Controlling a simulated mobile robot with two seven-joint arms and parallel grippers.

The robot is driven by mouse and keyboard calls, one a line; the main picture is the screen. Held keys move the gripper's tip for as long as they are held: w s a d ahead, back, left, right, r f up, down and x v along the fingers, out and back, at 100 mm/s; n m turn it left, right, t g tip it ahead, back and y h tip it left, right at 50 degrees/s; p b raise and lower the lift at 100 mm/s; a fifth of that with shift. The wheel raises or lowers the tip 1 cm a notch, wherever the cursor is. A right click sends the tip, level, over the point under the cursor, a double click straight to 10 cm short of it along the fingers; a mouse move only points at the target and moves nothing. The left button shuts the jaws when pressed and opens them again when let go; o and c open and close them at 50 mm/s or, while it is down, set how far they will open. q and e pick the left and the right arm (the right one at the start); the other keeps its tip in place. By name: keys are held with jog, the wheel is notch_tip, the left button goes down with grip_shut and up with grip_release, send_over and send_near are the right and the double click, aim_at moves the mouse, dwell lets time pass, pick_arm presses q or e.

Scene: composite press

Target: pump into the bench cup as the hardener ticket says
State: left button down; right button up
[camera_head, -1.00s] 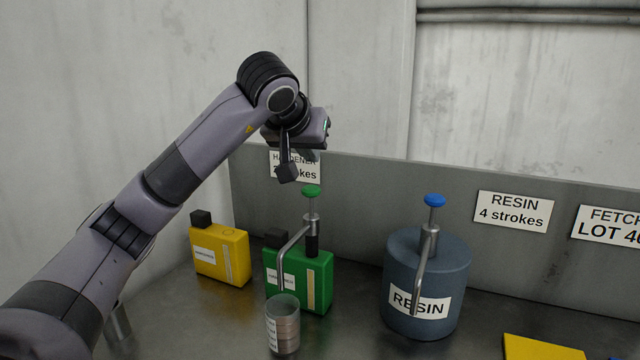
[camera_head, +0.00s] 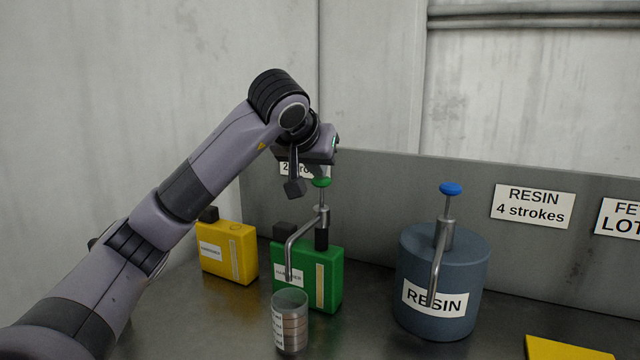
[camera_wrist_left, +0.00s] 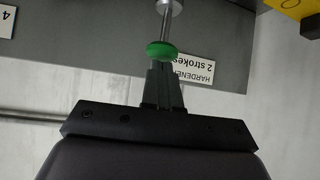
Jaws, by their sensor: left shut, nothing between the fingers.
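The green hardener can (camera_head: 329,283) carries a pump with a green knob (camera_head: 321,183), whose stem stands raised. Its bent spout ends just above the bench cup (camera_head: 291,332), a translucent cup with ring marks. The hardener ticket (camera_head: 291,169) on the back panel is partly hidden by my arm; in the left wrist view the ticket (camera_wrist_left: 197,69) reads "HARDENER 2 strokes", upside down. My left gripper (camera_head: 321,172) is just above the green knob, pointing down. In the left wrist view its fingers (camera_wrist_left: 161,66) are together and empty, close to the knob (camera_wrist_left: 161,50); contact is unclear.
A yellow can (camera_head: 228,252) stands left of the hardener. The blue resin drum (camera_head: 459,265) with a blue-knobbed pump stands to the right, under a ticket (camera_head: 533,206) reading "RESIN 4 strokes". A yellow item (camera_head: 566,349) lies at front right. The back panel (camera_head: 400,182) rises close behind.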

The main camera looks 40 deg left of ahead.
pick_arm(q)
jog(key=shift+f, duration=0.25)
jog(key=shift+f+b, duration=0.4)
jog(key=shift+f, duration=0.45)
jog(key=shift+f+b, duration=0.5)
jog(key=shift+f, duration=0.55)
jog(key=shift+r+p, duration=2.05)
jog(key=shift+p, duration=0.4)
